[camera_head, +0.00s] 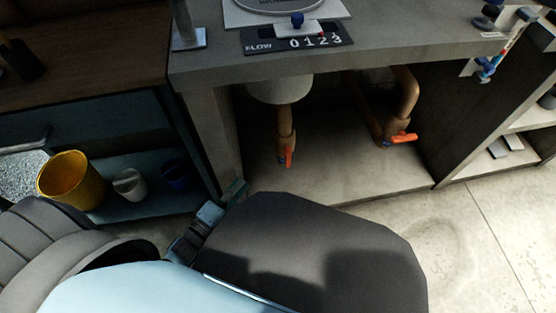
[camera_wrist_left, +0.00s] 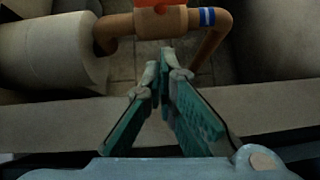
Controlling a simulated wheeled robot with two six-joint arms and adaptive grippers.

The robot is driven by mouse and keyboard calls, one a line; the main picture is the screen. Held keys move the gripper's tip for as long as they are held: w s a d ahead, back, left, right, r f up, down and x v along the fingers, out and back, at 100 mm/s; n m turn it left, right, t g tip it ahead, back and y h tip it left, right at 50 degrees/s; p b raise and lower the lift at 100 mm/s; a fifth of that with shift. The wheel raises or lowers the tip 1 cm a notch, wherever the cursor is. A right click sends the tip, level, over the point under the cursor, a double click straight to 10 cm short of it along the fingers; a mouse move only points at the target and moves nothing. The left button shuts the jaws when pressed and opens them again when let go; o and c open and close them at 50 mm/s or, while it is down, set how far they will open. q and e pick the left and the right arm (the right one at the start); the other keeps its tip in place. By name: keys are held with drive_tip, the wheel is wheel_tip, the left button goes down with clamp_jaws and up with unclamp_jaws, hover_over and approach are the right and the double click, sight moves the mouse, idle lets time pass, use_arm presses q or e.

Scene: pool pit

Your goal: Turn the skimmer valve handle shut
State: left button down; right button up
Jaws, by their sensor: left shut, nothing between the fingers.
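Two orange valve handles sit on copper-brown pipes under the grey counter. One handle (camera_head: 288,158) hangs downward on the pipe below a white cylinder. The other handle (camera_head: 404,138) lies roughly level on the bent pipe to its right. I cannot tell which is the skimmer valve. My left gripper (camera_head: 236,188) is low at the left side of the opening, apart from both handles and partly hidden by my arm. In the left wrist view its teal fingers (camera_wrist_left: 163,66) are shut and empty, below a pipe with an orange part (camera_wrist_left: 160,4) at the top edge. My right gripper is not in view.
The counter edge (camera_head: 330,66) overhangs the pipes, with a number plate (camera_head: 297,38) on top. The white cylinder (camera_head: 280,90) hangs beneath. A yellow bucket (camera_head: 68,180) and small containers stand on the left shelf. The floor under the counter is clear.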

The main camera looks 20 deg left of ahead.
sight(288, 155)
use_arm(q)
drive_tip(key=shift+n+t, duration=0.3)
drive_tip(key=w+d+b, duration=0.1)
drive_tip(key=w, duration=0.2)
drive_tip(key=w+d+r+b, duration=0.1)
drive_tip(key=w+d, duration=0.1)
drive_tip(key=w, duration=0.2)
drive_tip(key=w+d+b, duration=0.1)
drive_tip(key=w+d, duration=0.1)
drive_tip(key=w, duration=0.2)
drive_tip(key=shift+w+d+r+b, duration=0.15)
drive_tip(key=shift+w+d+b, duration=0.1)
drive_tip(key=shift+b, duration=0.15)
drive_tip(key=shift+w+d, duration=0.2)
drive_tip(key=shift+d, duration=0.1)
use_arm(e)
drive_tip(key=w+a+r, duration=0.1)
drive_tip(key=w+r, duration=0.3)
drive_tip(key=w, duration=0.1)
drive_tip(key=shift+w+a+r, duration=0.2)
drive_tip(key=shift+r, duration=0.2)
